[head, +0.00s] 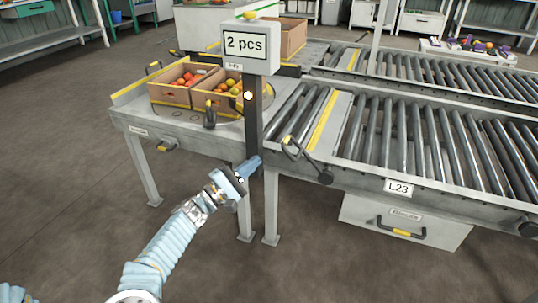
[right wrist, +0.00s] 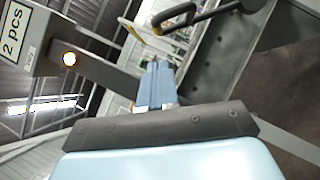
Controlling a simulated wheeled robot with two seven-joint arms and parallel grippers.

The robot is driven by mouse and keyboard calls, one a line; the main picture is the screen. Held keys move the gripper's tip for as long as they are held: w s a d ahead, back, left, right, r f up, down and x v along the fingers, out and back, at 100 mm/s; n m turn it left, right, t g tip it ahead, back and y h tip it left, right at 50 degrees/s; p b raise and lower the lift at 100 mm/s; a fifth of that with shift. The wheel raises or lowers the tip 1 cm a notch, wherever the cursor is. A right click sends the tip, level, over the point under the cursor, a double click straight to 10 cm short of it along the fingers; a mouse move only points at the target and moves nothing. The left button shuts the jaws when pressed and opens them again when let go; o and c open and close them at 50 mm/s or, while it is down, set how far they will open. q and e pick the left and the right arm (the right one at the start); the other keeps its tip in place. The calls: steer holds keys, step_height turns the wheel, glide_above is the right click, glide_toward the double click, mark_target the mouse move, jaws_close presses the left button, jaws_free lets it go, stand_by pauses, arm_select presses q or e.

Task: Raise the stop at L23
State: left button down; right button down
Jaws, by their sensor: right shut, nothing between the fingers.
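The L23 label (head: 398,188) is on the front rail of the near roller conveyor. Left of it a black lever (head: 309,160) with a yellow-marked grip is pivoted on the rail, its grip end up and to the left. A grey plate with a yellow stripe (head: 322,120) lies across the conveyor by the lever; I cannot tell whether it is raised. My right gripper (head: 256,164) is shut and empty, in front of the display post, left of and apart from the lever. In the right wrist view its fingers (right wrist: 157,85) are together, with a black handle (right wrist: 185,15) beyond.
The display post carries a "2 pcs" sign (head: 246,46) and a lit lamp. A drawer (head: 403,222) with a handle hangs under the conveyor. The floor in front is clear.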

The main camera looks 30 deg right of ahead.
mark_target(282, 144)
steer(key=d+r, duration=0.1)
steer(key=s+d+r, duration=0.1)
steer(key=d, duration=0.2)
steer(key=shift+s+d+r, duration=0.3)
steer(key=shift+d+r, duration=0.05)
steer(key=shift+r, duration=0.05)
steer(key=shift+r, duration=0.1)
